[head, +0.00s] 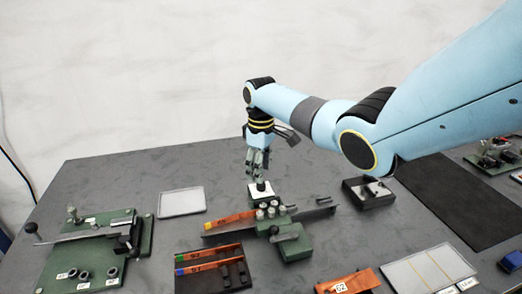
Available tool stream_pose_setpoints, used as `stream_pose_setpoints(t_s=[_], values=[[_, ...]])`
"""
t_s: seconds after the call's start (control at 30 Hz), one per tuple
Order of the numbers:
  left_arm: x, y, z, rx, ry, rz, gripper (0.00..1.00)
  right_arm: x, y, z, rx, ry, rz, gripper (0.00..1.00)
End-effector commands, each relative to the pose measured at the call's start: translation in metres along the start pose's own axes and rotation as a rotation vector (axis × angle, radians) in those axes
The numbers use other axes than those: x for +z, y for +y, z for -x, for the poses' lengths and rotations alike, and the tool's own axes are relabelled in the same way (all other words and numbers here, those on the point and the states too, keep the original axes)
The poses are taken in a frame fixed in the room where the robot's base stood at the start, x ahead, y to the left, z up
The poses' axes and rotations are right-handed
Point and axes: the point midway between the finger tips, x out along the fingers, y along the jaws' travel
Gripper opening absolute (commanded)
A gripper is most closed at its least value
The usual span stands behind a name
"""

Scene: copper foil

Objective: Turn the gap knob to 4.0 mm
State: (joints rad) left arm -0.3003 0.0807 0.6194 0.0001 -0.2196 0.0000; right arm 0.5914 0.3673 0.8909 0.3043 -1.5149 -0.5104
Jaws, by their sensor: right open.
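My right gripper (257,172) points straight down, open, over the back of a green bench device. Its fingertips are at or just above a small white plate (262,195) with a dark spot on it. This looks like the gap knob's dial, but the knob is mostly hidden by the fingers. I cannot tell whether the fingers touch the knob, and no setting is readable. In front of the plate are several pale round rollers or studs (267,211) and a green block with a lever (290,240). My left gripper is not in view.
An orange strip (230,220) lies on the dark rail left of the device. A green lever fixture (100,250) stands at left. A dark rack with orange strips (212,270) is in front. A dark box (368,194) stands right. A grey tray (182,202) lies back left.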

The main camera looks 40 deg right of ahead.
Motion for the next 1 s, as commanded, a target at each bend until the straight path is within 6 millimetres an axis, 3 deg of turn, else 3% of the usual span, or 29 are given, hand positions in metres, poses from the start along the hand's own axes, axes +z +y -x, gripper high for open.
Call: stream_pose_setpoints(t_s=[0.2,0.33,1.0], values=[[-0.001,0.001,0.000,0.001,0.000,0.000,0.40,0.000,0.001,0.047,0.002,0.002,0.001,0.49],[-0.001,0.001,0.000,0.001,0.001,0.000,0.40,0.000,0.001,0.063,0.002,0.000,-0.001,0.49],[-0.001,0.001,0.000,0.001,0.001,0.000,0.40,0.000,0.000,0.070,0.000,-0.001,-0.001,0.49]])
